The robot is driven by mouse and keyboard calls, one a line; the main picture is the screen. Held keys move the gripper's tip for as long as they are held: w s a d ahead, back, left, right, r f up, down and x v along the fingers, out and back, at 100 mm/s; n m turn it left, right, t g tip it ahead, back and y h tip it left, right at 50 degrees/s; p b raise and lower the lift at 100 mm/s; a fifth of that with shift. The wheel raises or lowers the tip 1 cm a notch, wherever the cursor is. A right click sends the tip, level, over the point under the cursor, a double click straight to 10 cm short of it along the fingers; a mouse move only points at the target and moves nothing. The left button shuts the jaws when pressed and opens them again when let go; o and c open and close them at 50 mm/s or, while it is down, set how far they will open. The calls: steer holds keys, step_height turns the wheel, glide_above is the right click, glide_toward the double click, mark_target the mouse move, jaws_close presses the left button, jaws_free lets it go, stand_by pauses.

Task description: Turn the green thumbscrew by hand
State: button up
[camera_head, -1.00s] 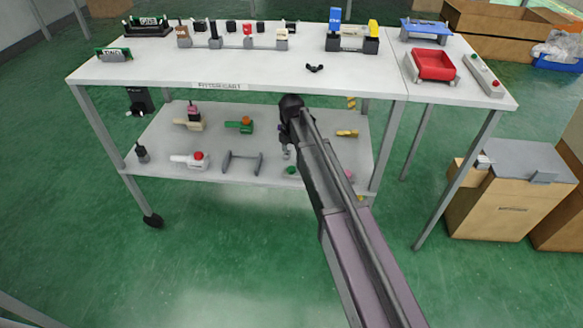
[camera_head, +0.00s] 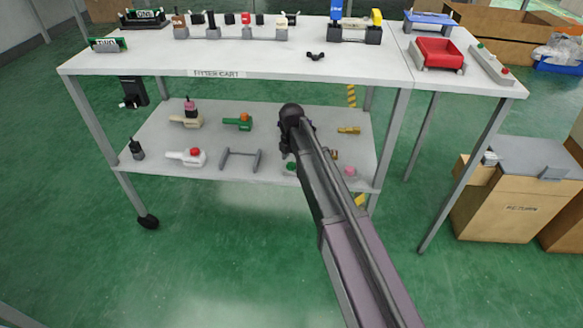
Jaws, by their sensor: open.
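A small green piece (camera_head: 290,168) on the lower shelf, near the front edge and partly behind my arm, may be the green thumbscrew; its shape is too small to tell. Another green piece with an orange top (camera_head: 238,122) lies farther back on the same shelf, left of my arm. My gripper (camera_head: 287,153) points down below the dark wrist joint and appears just above or in front of the first green piece. It is open and small in view, partly hidden by my own arm. I cannot tell whether it touches anything.
The white cart's upper top (camera_head: 200,62) overhangs the lower shelf (camera_head: 225,180). On the shelf are a red-topped white fixture (camera_head: 187,157), a grey bar stand (camera_head: 240,160), a brass piece (camera_head: 349,130) and a pink knob (camera_head: 349,172). A cart leg (camera_head: 390,140) stands right of my arm.

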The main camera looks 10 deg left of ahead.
steer(key=shift+f+b, duration=0.3)
steer(key=shift+f, duration=0.2)
jaws_close()
